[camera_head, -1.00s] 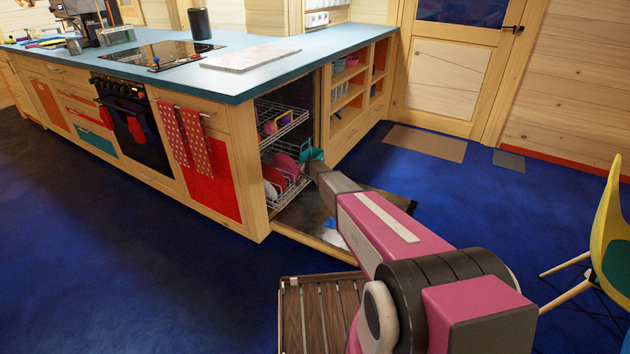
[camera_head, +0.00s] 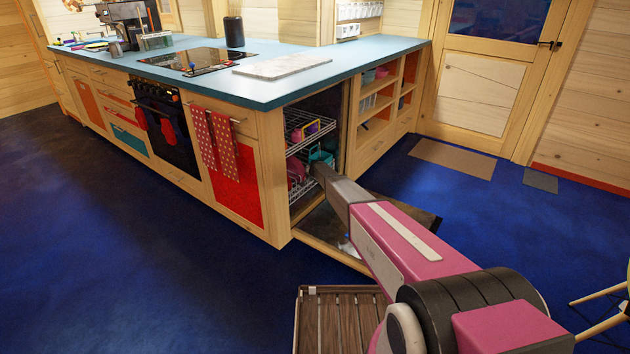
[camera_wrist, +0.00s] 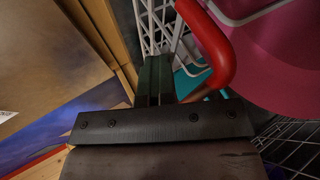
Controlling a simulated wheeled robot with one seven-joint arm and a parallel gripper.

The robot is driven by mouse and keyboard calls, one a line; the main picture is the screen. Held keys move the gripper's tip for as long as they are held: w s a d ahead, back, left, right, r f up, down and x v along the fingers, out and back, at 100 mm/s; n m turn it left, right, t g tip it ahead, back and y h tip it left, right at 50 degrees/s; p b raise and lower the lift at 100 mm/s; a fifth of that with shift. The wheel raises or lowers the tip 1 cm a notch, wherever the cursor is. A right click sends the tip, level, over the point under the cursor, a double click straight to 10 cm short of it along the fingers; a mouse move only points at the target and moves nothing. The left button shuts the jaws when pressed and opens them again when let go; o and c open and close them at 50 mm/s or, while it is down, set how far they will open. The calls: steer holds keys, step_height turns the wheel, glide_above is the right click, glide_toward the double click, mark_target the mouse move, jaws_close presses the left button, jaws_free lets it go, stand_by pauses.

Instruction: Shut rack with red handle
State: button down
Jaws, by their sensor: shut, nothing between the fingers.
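The lower wire rack (camera_head: 303,187) sits low in the open dishwasher at the end of the counter, with pink dishes in it. My gripper reaches into the opening at this rack; its fingertips are hidden in the head view. In the wrist view my gripper (camera_wrist: 154,72) is shut and empty. The red handle (camera_wrist: 212,45) curves just right of the fingers, in front of white wire mesh (camera_wrist: 158,22). Whether the fingers touch the handle or rack is unclear. A large pink dish (camera_wrist: 275,50) fills the upper right.
An upper wire rack (camera_head: 304,127) with a yellow-and-purple item is above. The dishwasher door (camera_head: 403,213) lies open below my arm. A slatted wooden piece (camera_head: 335,320) stands near the front. Blue floor (camera_head: 130,240) is free at left.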

steer(key=shift+w+a, duration=0.25)
stand_by(0.3)
